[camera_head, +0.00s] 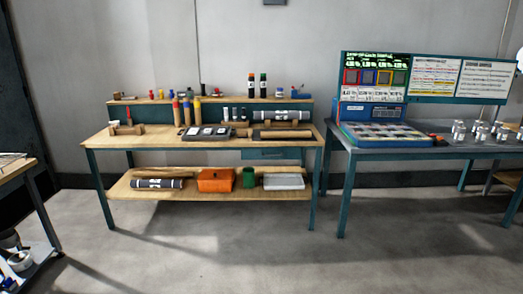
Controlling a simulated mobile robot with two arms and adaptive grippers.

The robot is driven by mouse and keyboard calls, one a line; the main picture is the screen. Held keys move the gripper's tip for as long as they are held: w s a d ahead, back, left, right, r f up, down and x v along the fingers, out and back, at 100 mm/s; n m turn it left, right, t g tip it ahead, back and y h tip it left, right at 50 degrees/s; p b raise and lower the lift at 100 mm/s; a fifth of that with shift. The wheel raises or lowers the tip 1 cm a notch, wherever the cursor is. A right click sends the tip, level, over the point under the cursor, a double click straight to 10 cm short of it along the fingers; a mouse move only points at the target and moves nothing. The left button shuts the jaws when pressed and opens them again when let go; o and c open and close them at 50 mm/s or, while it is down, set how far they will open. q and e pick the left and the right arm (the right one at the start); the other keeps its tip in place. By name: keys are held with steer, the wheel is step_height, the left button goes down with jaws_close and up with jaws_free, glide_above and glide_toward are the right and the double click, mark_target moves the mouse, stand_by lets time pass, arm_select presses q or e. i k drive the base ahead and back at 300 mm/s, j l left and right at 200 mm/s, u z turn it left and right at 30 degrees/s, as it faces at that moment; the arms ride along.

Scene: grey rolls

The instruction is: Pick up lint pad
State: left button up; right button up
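I cannot tell for sure which thing is the lint pad. A dark tray (180,136) with small white flat pieces (208,131) lies in the middle of the wooden workbench top (110,141). The pieces are too small to identify. Neither of my grippers is in view.
A second table (375,152) to the right holds a blue case (347,137) and several metal cans (480,132). The floor (250,250) in front is clear.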

mark_target(241, 134)
steer(key=i, duration=2.5)
